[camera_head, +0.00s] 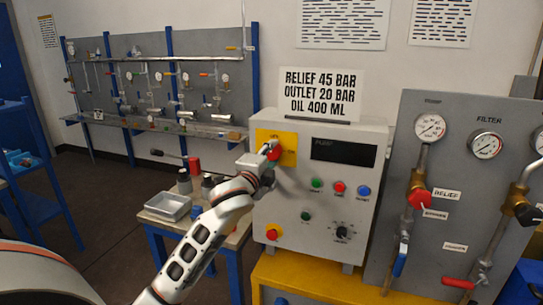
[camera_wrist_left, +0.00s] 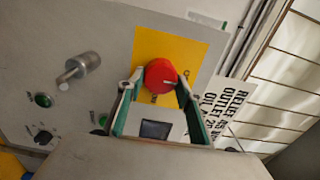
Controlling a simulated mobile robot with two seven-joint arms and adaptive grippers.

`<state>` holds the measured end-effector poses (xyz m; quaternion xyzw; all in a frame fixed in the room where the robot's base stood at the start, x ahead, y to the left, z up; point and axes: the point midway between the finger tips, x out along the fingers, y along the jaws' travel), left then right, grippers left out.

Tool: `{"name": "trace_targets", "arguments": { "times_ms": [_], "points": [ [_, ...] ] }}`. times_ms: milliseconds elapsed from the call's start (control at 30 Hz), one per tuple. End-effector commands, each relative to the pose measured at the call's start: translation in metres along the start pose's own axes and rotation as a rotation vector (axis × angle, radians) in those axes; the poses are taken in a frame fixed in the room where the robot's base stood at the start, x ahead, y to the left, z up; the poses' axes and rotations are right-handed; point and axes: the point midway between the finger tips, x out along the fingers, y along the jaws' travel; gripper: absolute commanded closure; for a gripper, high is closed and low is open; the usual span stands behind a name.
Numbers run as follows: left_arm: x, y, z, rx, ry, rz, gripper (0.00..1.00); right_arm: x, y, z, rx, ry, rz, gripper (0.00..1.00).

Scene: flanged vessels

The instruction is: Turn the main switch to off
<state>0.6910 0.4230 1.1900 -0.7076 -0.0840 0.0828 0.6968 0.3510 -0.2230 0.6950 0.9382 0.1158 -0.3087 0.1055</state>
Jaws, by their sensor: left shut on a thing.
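The main switch is a red round knob (camera_wrist_left: 159,74) on a yellow plate (camera_head: 287,141) at the upper left of the grey control box (camera_head: 320,205). My left gripper (camera_head: 269,151) reaches up to it from the lower left. In the left wrist view the two green-lined fingers (camera_wrist_left: 159,84) stand on either side of the knob, shut on it. A small light mark shows on the knob's face. In the head view the gripper hides part of the knob and the plate's lettering. My right gripper is not in view.
The box front also carries a dark display (camera_head: 343,152), several coloured buttons, a black dial (camera_head: 342,233) and a red button (camera_head: 272,233). A gauge panel (camera_head: 400,150) with valves stands to the right. A small bench with a metal tray (camera_head: 168,206) is at the left.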

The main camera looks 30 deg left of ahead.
Motion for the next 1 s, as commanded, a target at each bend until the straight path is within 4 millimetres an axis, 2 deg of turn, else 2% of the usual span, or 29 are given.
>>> {"name": "trace_targets", "arguments": {
  "times_ms": [167, 200, 233, 667, 767, 1000],
  "points": [
    [0.0, 0.001, -0.001, -0.002, 0.001, 0.002, 0.86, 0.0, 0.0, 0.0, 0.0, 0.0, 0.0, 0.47],
    [0.0, 0.001, -0.001, -0.002, 0.002, 0.002, 0.54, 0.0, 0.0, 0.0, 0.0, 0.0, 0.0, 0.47],
    [0.0, 0.001, -0.001, -0.002, 0.002, 0.002, 0.48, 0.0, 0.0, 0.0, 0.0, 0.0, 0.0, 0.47],
    [-0.005, 0.0, 0.0, 0.0, 0.001, 0.0, 0.48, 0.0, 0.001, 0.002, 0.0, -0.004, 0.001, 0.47],
    [-0.017, 0.001, -0.001, 0.0, 0.002, 0.0, 0.48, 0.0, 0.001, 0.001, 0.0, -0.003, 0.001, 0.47],
    [-0.065, 0.001, -0.001, 0.0, 0.003, 0.001, 0.48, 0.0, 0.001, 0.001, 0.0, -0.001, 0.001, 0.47]
  ]
}}
